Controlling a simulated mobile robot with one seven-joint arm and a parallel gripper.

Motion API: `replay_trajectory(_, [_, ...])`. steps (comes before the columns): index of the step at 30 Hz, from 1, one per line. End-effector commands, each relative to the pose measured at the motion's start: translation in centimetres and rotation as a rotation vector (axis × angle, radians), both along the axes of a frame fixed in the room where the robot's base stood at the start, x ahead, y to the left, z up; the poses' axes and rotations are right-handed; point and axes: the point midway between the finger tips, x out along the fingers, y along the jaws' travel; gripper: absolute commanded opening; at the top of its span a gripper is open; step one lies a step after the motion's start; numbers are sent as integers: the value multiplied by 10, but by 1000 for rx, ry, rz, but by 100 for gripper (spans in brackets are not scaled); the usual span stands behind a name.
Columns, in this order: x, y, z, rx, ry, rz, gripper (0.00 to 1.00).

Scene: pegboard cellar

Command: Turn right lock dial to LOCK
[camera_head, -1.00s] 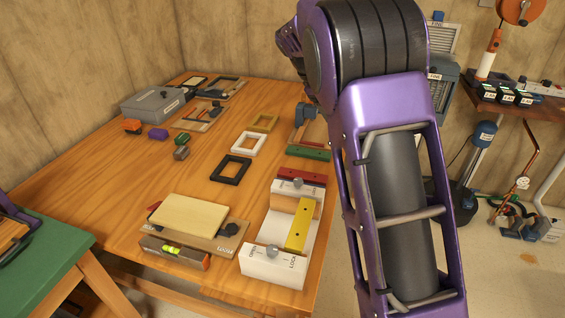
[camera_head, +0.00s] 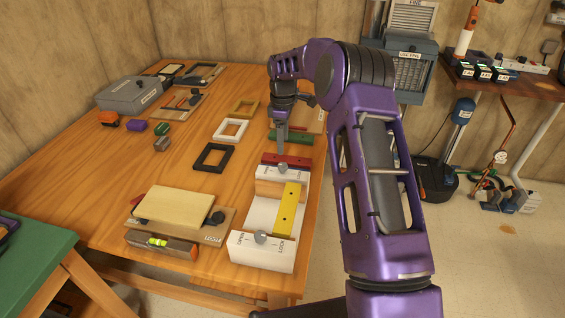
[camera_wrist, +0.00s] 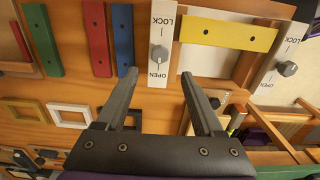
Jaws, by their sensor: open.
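The white lock fixture (camera_head: 250,252) lies along the table's right side with a yellow bar (camera_head: 288,208) across it. It has a far grey dial (camera_head: 283,168) and a near grey dial (camera_head: 260,238), each between OPEN and LOCK labels. In the wrist view the far dial (camera_wrist: 158,53) is just past and between my fingertips, and the other dial (camera_wrist: 287,68) is at the right. I cannot tell which one is the right lock dial, or their exact settings. My gripper (camera_head: 281,148) points down above the far dial, open and empty; it also shows in the wrist view (camera_wrist: 158,77).
Red (camera_head: 290,159) and green (camera_head: 291,137) bars lie beyond the fixture; a blue bar (camera_wrist: 122,38) is beside its far end. Black (camera_head: 211,157), white (camera_head: 231,130) and gold (camera_head: 245,107) frames lie left. A tan board (camera_head: 172,207) is left of the fixture.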

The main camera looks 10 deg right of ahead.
Motion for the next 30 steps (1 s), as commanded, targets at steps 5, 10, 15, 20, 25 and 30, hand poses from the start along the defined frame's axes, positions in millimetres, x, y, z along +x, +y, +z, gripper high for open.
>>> replay_trajectory(5, [-1, 0, -41, 1, 4, -1, 69])
replay_trajectory(10, [0, 0, -69, -1, 1, -1, 69])
replay_trajectory(15, [0, 0, -84, -1, 0, -1, 69])
replay_trajectory(20, [0, 0, -88, 0, -1, -1, 69])
replay_trajectory(25, [0, 0, -88, 0, -1, -1, 69])
replay_trajectory(30, [0, 0, -88, 0, -1, -1, 42])
